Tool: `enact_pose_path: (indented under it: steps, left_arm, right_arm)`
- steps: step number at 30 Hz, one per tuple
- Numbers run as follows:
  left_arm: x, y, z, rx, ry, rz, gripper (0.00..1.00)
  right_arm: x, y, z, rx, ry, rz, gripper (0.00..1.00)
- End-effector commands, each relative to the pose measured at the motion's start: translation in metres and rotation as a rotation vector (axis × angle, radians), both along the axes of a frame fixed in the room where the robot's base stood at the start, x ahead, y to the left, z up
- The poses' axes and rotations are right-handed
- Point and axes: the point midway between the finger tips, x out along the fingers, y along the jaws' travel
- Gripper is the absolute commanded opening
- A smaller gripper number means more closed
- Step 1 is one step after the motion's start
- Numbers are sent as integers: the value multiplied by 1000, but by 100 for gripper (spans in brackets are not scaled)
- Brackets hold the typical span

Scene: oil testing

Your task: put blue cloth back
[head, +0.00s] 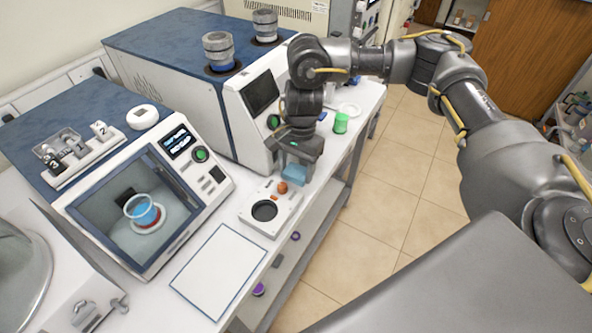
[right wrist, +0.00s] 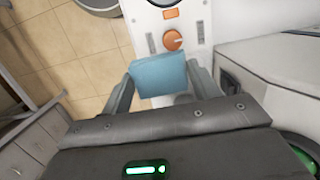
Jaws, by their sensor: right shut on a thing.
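The blue cloth (head: 294,173) is a small light-blue folded piece. It hangs below my right gripper (head: 297,165) in the head view, beside the white device with the orange knob. In the right wrist view the cloth (right wrist: 160,76) sits between the two fingers of my right gripper (right wrist: 160,88), which is shut on it. The cloth is held above the bench; the exact gap beneath it cannot be told. My left gripper is not in view.
The white device (head: 286,213) has an orange knob (head: 282,187) and a dark round well. A green-lidded jar (head: 341,123) and a white dish (head: 349,109) stand farther back. The boxy machine (head: 215,90) is close on the left. A white mat (head: 218,272) lies bare in front.

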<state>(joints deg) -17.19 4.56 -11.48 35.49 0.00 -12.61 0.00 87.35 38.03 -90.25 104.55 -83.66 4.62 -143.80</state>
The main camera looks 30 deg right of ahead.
Motion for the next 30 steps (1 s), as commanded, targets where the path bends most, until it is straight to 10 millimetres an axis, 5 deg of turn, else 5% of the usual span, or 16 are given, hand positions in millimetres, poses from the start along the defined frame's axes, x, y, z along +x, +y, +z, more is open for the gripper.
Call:
enact_pose_path:
  steps: [8,30]
  left_arm:
    - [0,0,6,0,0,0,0]
    - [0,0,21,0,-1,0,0]
  right_arm:
    - [23,-12,-32,1,0,0,39]
    - [29,-15,-71,1,-1,2,39]
